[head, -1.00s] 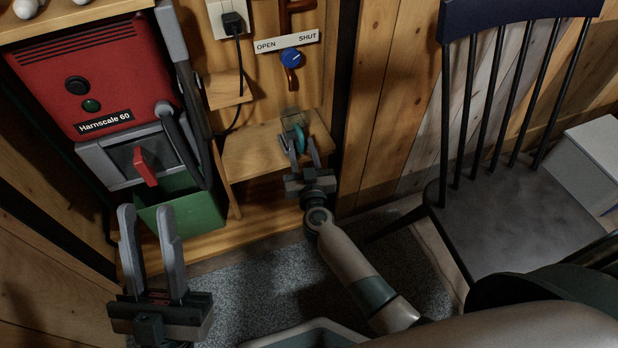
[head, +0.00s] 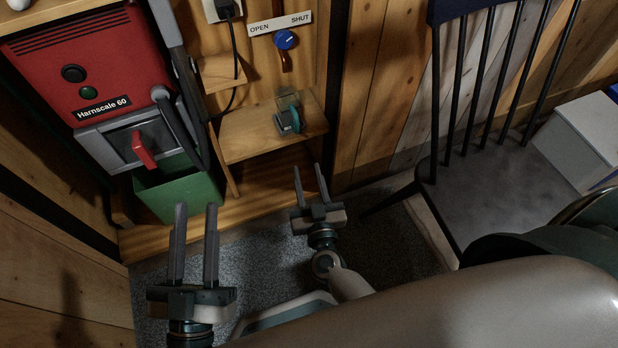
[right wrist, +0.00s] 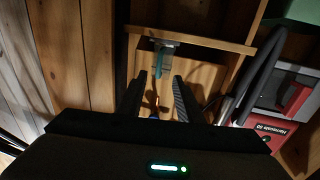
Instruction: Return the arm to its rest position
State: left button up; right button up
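My left gripper (head: 196,245) is open and empty in the head view, in front of the green bin (head: 180,190) under the red machine. My right gripper (head: 310,183) is open and empty, below and in front of the wooden shelf. Its open fingers also show in the right wrist view (right wrist: 158,95). A small teal and clear object (head: 289,117) stands on the shelf (head: 250,140), apart from the right gripper. It also shows beyond the fingers in the right wrist view (right wrist: 160,62).
The red machine (head: 95,65) labelled Harnscale 60 has a red lever (head: 143,148). A blue knob (head: 285,40) sits below the OPEN/SHUT sign. A dark chair (head: 490,180) and a white box (head: 580,130) stand on the right.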

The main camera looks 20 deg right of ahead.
pick_arm(q)
jog(key=shift+w+f+g, duration=0.2)
jog(key=shift+f+g, duration=0.1)
pick_arm(e)
jog(key=shift+s+a, duration=0.15)
jog(key=shift+s, duration=0.6)
